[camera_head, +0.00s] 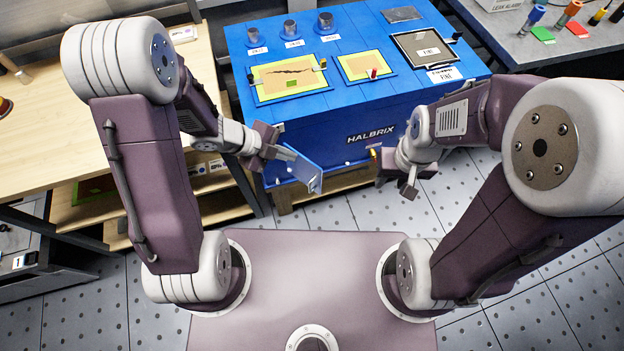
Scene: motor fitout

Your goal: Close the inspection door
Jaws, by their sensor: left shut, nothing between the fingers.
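The inspection door (308,176) is a small blue panel that stands out from the front of the blue HALBRIX cabinet (345,112), swung open and seen at a slant. My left gripper (284,153) is shut and empty, at the door's left side. I cannot tell whether its fingers touch the panel. My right gripper (394,178) is to the right of the door, in front of the cabinet's front face. Its fingers look spread apart with nothing between them. The opening behind the door is mostly hidden.
Yellow-framed panels (262,91), several metal cylinders and a dark framed plate (412,37) are on the cabinet's top. A wooden bench (40,140) stands on the left. A grey table (560,50) with coloured tools is at the back right. Tiled floor lies in front.

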